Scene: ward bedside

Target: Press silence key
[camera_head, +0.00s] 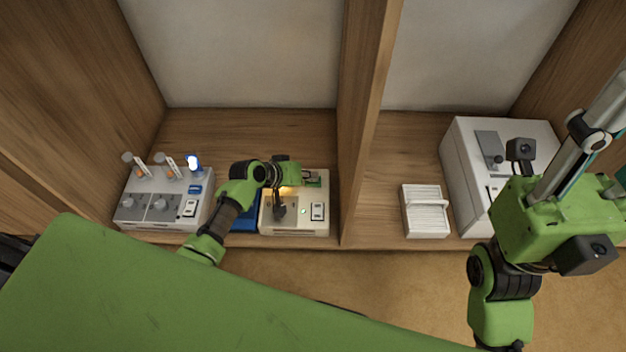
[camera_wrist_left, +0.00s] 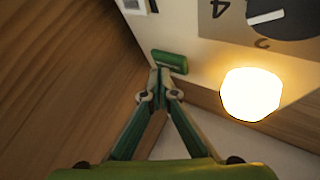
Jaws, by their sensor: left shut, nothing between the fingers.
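A cream device (camera_head: 294,228) stands on the middle of the shelf, with a lit amber lamp (camera_head: 286,193), a white switch (camera_head: 318,211) and a green key (camera_head: 315,183). In the left wrist view, the green key (camera_wrist_left: 170,61) lies right by the fingertips, near the bright lamp (camera_wrist_left: 250,94). I see no readable label on the key. My left gripper (camera_head: 311,175) is shut and empty, its tips (camera_wrist_left: 160,70) at the key's edge; I cannot tell whether they touch it. My right gripper (camera_head: 590,130) shows only partly at the right, away from the device.
A grey-white unit (camera_head: 130,209) with knobs and a blue-lit lamp (camera_head: 194,162) stands at the left. A blue object (camera_head: 245,224) lies beside the cream device. Right of the wooden divider (camera_head: 362,130) are a white slatted block (camera_head: 425,212) and a white machine (camera_head: 470,150).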

